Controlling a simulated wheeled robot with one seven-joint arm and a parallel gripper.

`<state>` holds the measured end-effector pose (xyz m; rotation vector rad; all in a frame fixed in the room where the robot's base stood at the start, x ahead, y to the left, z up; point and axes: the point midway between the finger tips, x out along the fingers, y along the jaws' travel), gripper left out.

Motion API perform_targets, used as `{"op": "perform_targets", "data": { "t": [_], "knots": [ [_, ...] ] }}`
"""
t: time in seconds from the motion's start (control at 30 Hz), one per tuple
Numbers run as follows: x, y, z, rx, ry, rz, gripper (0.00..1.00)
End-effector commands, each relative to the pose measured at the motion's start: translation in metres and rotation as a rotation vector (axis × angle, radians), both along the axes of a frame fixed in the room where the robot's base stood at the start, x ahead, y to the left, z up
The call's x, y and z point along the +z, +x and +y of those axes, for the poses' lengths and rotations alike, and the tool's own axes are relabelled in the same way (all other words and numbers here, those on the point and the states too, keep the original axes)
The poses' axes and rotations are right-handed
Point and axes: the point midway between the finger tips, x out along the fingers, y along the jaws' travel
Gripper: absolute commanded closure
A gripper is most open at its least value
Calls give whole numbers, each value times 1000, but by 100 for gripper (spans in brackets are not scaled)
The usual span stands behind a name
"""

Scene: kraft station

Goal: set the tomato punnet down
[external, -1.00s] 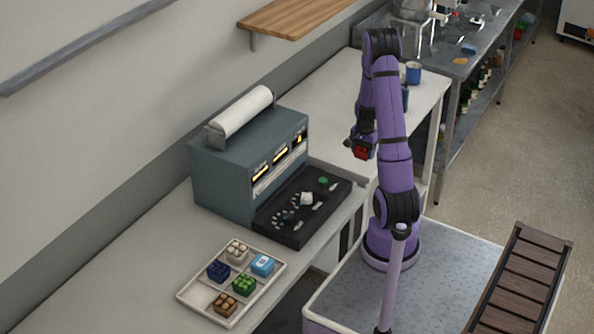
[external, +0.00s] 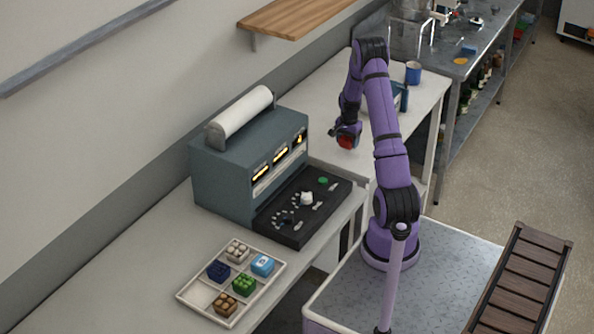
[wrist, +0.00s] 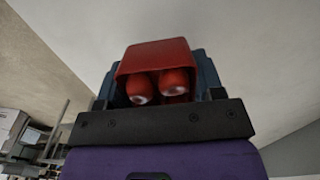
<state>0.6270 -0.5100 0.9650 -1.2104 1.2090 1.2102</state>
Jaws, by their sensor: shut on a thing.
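The tomato punnet (external: 346,142) is red and small in the external view. My gripper (external: 345,134) is shut on it and holds it in the air, above or near the white counter beyond the teal machine. In the wrist view the red punnet (wrist: 157,58) shows between the jaws of my gripper (wrist: 155,80), with two or more round red tomatoes inside its open side. The punnet's far side is hidden.
The teal machine (external: 222,180) with a black control panel (external: 290,238) stands on the near counter. A tray (external: 262,297) with several punnets and an empty compartment lies in front of it. A blue mug (external: 413,72) and another blue item stand on the white counter (external: 325,95).

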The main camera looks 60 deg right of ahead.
Motion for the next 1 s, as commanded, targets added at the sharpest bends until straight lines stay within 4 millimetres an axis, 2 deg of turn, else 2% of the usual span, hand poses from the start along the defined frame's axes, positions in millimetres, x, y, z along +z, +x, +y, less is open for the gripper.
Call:
{"op": "perform_targets", "data": {
  "t": [0.1, 0.27, 0.53, 0.9, 0.93, 1.0],
  "knots": [
    [-1, 10, -8, -1, 0, -1, 63],
    [-6, 13, -10, -1, 2, 1, 63],
    [-36, 13, -11, -1, 0, 0, 63],
    [-40, 13, -10, -1, 1, 0, 63],
    [-39, 13, -10, 0, 0, 0, 34],
    [-39, 13, -10, -1, 0, 0, 18]
  ]
}}
